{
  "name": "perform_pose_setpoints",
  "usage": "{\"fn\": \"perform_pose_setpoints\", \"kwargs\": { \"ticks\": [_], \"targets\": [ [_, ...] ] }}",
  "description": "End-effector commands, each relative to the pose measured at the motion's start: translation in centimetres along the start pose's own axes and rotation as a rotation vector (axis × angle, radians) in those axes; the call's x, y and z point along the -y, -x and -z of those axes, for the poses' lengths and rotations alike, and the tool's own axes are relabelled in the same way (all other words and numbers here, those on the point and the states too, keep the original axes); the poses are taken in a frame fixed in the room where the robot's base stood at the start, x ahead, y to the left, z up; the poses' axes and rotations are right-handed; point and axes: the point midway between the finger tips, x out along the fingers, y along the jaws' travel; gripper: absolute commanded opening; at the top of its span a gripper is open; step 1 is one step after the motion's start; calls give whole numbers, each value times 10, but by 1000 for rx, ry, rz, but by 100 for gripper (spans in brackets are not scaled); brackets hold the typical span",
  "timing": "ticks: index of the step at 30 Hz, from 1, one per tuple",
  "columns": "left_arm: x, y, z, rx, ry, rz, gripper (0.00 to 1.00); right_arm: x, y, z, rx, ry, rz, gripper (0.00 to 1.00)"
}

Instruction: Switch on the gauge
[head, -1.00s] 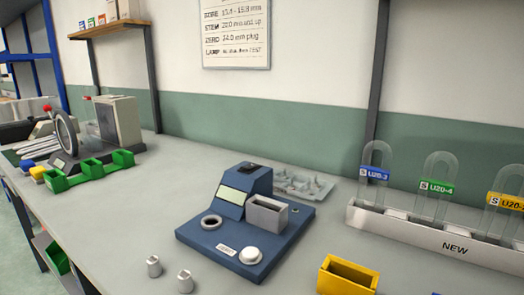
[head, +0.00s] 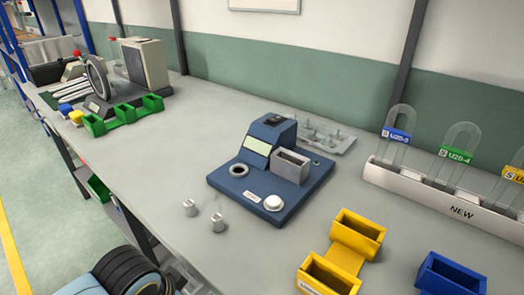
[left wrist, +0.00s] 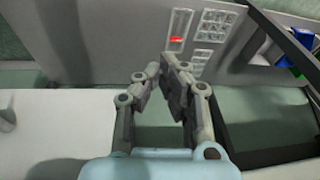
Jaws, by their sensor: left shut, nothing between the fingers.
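The gauge (head: 230,178) is a blue desktop unit in the middle of the bench in the head view. It has a raised console with a pale, blank-looking screen (head: 257,146), a dark ring socket (head: 239,170), a grey open box (head: 290,166) and a round white button (head: 273,202) at its front corner. My left gripper (left wrist: 168,72) shows in the left wrist view, its fingers together and empty, away from the gauge. In the head view only part of my arm shows at the bottom left. My right gripper is in neither view.
Two small metal plugs (head: 217,223) stand left of the gauge. Yellow bins (head: 345,255) and a blue bin (head: 450,275) are at the front right. Green bins (head: 125,116) sit at the left. Bench left of the gauge is mostly clear.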

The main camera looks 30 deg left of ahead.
Motion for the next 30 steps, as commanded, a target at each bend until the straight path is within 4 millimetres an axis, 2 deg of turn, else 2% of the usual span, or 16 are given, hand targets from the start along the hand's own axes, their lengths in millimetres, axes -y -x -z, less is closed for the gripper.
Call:
{"fn": "perform_pose_setpoints", "kwargs": {
  "ticks": [1, 3, 11, 14, 15, 23, 27, 30],
  "targets": [
    [1, 29, 11, -14, -2, 0, 0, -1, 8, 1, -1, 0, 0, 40],
    [1, 58, 21, -25, -5, 1, 0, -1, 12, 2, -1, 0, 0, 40],
    [2, 143, 42, -61, -12, 1, 0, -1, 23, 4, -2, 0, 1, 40],
    [5, 177, 63, -123, -21, -3, 0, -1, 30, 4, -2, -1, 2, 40],
    [7, 184, 81, -175, -27, -8, 0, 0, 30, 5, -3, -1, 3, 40],
    [25, 193, 208, -528, -45, -62, 0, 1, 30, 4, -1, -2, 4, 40],
    [43, 212, 275, -720, -36, -92, 0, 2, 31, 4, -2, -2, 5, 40],
    [58, 230, 316, -844, -24, -111, 0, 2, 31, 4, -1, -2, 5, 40]
  ]
}}
